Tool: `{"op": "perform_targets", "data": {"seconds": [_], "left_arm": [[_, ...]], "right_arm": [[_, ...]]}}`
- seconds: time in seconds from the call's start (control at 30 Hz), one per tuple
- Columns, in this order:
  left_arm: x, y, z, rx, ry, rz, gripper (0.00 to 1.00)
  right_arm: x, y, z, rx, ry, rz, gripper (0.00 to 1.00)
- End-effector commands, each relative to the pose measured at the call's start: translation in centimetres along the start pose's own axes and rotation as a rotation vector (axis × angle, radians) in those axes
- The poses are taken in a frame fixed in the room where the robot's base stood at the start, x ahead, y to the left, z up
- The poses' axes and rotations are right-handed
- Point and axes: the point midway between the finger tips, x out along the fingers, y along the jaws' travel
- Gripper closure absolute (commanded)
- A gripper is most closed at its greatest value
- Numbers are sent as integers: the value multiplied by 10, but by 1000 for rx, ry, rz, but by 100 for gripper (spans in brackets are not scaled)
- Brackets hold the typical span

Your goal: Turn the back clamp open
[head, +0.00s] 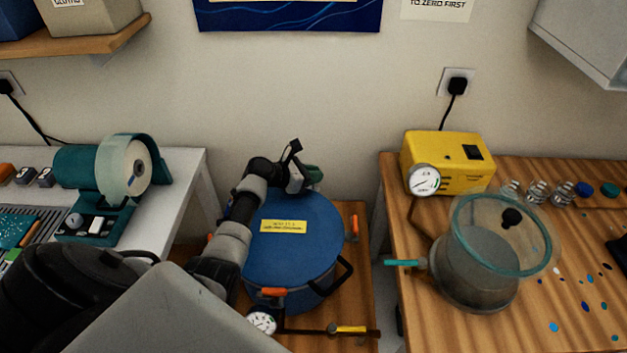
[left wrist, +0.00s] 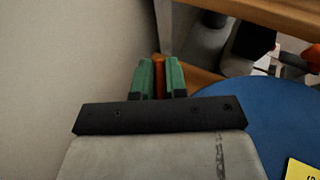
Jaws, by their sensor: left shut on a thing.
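The blue pressure pot lid (head: 292,245) carries a yellow label (head: 284,226) and orange-handled clamps around its rim. The right clamp (head: 354,226), front clamp (head: 271,292) and left clamp (head: 210,238) show in the head view. My left gripper (head: 313,173) reaches over the lid to its back edge. In the left wrist view its green fingers (left wrist: 160,78) are shut on the orange handle of the back clamp (left wrist: 159,66). The back clamp is hidden behind the gripper in the head view. My right gripper is not in view.
A gauge (head: 262,321) and a yellow-handled valve (head: 347,328) sit at the pot's front. A glass chamber (head: 490,255) and yellow pump (head: 447,162) stand on the right bench. A green grinder (head: 110,185) is on the left bench. The wall is close behind.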

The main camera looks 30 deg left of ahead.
Motion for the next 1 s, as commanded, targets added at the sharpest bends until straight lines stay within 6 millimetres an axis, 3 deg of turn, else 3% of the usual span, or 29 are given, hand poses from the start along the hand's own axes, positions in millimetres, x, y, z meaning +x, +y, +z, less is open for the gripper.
{"op": "perform_targets", "data": {"seconds": [0.6,1.0], "left_arm": [[3,2,-6,220,1,-529,100],[2,0,-4,314,3,-761,100]], "right_arm": [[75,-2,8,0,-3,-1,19],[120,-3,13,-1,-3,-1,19]]}}
